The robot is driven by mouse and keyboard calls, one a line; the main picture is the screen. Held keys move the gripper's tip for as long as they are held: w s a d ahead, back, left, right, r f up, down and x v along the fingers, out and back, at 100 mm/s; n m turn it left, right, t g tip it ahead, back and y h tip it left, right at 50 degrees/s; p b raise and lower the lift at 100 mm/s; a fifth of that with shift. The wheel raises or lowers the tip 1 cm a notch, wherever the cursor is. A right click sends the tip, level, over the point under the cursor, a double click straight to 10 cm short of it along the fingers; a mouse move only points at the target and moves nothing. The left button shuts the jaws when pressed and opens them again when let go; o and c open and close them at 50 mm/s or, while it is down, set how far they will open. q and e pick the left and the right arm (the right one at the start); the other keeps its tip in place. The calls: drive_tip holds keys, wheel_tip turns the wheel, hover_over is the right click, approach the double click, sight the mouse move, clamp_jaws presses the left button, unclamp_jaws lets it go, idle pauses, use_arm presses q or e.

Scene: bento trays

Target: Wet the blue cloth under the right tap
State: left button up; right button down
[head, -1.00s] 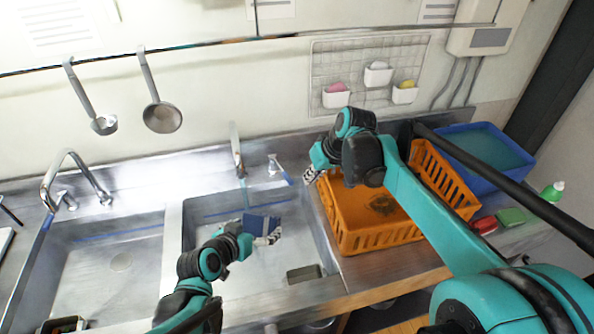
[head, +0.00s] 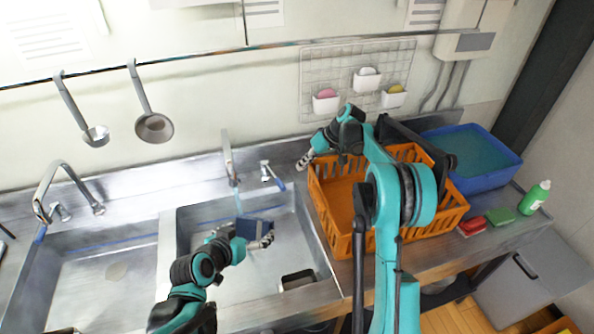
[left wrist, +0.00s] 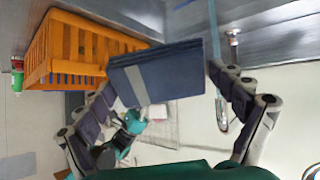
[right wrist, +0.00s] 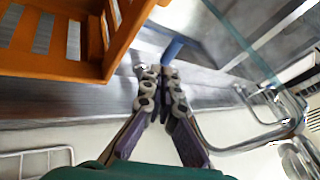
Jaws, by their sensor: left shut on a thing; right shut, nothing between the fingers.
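The blue cloth (head: 256,228) is held over the right sink basin, folded flat, with a paler stripe in the left wrist view (left wrist: 155,75). My left gripper (head: 264,240) is shut on it. The right tap (head: 228,155) stands behind, and a pale blue stream (head: 238,202) runs down from it to the cloth's left edge in the head view. I cannot tell whether the stream touches the cloth. My right gripper (head: 303,160) is shut and empty, near the blue-tipped tap lever (head: 277,180). In the right wrist view the blue tip (right wrist: 173,49) is just beyond the fingertips (right wrist: 160,75), seemingly apart.
An orange crate (head: 345,240) stands right of the basin, close to my right gripper, with a blue tub (head: 505,175) behind. A red sponge (head: 472,227), green sponge (head: 500,216) and green bottle (head: 535,198) sit farther right. The left basin (head: 90,285) has a second tap (head: 50,180).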

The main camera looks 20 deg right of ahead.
sight(281, 184)
use_arm(q)
wheel_tip(281, 184, down, 2)
drive_tip(key=shift+b, duration=0.9)
use_arm(e)
drive_tip(key=x, duration=0.9)
drive_tip(key=shift+r, duration=0.1)
use_arm(q)
drive_tip(key=shift+f, duration=0.2)
use_arm(e)
drive_tip(key=shift+s+a+m+t, duration=0.15)
drive_tip(key=shift+s+a+m, duration=0.1)
drive_tip(key=shift+a, duration=0.35)
drive_tip(key=shift+s+a+m+t, duration=0.1)
drive_tip(key=shift+s+a+m, duration=0.1)
drive_tip(key=shift+a, duration=0.35)
drive_tip(key=shift+s+a+m+t, duration=0.15)
drive_tip(key=shift+a+m, duration=0.1)
drive_tip(key=shift+a, duration=0.35)
drive_tip(key=shift+d, duration=0.1)
